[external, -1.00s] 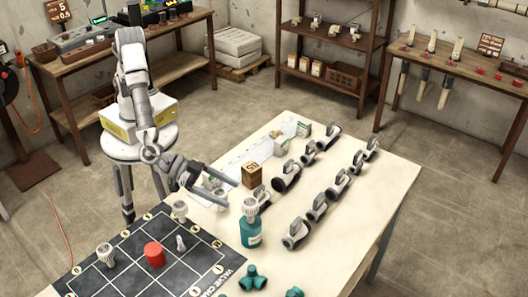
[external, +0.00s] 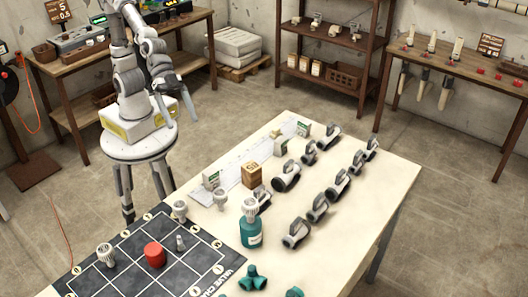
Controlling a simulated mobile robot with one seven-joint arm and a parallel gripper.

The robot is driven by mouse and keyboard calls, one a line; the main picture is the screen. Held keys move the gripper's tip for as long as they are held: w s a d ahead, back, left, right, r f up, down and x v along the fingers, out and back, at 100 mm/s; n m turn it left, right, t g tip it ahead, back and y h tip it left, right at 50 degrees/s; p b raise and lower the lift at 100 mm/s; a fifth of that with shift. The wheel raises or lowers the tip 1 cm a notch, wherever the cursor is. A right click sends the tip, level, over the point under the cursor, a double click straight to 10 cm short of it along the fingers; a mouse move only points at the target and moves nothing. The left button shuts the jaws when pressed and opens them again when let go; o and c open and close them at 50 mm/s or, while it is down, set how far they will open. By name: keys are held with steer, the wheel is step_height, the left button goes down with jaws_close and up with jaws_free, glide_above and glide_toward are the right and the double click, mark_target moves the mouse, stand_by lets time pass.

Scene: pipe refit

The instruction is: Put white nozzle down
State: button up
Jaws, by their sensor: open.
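Another white ribbed piece (external: 250,208) sits on top of a teal bottle (external: 251,235). My gripper (external: 179,112) is open and empty, raised near my base, well away from the table and the nozzles.
A red cylinder (external: 154,255) and a small grey piece (external: 180,243) stand on the mat. A wooden block (external: 252,175) and rows of grey-white valve parts (external: 287,177) fill the table's middle. Teal fittings (external: 252,279) lie at the front. The right front tabletop is clear.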

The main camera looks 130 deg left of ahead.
steer(key=s+a+r+g+y+p, duration=0.1)
steer(key=s+a, duration=0.5)
steer(key=s, duration=0.5)
steer(key=s+a+r+g+y+p, duration=0.1)
steer(key=s+a+g+y+p, duration=0.1)
steer(key=s+a, duration=0.4)
steer(key=s, duration=0.5)
steer(key=shift+s+n+g, duration=0.2)
steer(key=shift+n+g, duration=0.1)
steer(key=shift+n, duration=0.1)
steer(key=shift+f, duration=0.1)
step_height(320, 180, down, 29)
steer(key=b, duration=2.8)
steer(key=shift+b, duration=0.35)
